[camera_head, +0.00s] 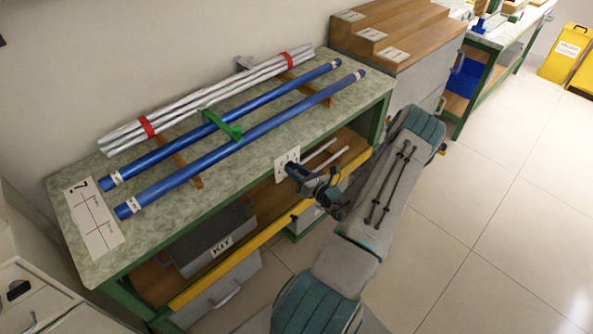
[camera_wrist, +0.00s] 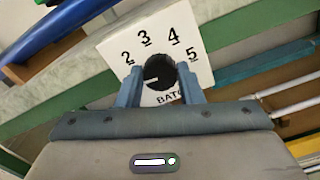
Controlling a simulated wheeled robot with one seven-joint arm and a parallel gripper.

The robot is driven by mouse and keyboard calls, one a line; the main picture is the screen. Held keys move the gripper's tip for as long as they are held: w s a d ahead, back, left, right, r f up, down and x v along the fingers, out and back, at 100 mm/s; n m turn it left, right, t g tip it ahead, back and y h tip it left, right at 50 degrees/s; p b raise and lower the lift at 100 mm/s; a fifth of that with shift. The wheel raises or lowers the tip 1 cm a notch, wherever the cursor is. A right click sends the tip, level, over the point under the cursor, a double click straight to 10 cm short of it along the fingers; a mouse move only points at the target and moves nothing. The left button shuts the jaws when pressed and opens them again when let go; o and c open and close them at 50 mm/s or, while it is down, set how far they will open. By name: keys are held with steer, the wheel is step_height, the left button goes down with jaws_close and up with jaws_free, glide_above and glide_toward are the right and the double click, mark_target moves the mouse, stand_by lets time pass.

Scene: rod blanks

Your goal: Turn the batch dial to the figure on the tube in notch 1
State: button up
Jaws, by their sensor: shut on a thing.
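The batch dial (camera_wrist: 160,72) is a black round knob on a white plate (camera_wrist: 200,45) marked 2, 3, 4 and 5, with BATCH partly hidden below. A white mark on the knob points left, below the 2. My gripper (camera_wrist: 160,92) is shut on the knob, one finger on each side. The head view shows my gripper (camera_head: 301,175) at the plate (camera_head: 284,163) on the bench's front. Two blue tubes, the rear one (camera_head: 230,122) and the front one (camera_head: 245,143), lie across wooden rests on the bench. Their white end labels are too small to read.
A bundle of silvery rods (camera_head: 205,100) with red bands lies behind the tubes. A white card (camera_head: 93,215) lies at the bench's left end. A grey KIT box (camera_head: 212,240) is on the shelf below.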

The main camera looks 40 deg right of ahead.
steer(key=m, duration=0.4)
steer(key=m+p, duration=0.1)
steer(key=m, duration=0.3)
steer(key=shift+d+m, duration=0.1)
steer(key=shift+m, duration=0.3)
steer(key=m+p, duration=0.1)
steer(key=m, duration=0.3)
steer(key=shift+f, duration=0.1)
steer(key=shift+f+m, duration=0.1)
steer(key=shift+m, duration=2)
steer(key=o, duration=1)
steer(key=shift+c, duration=0.2)
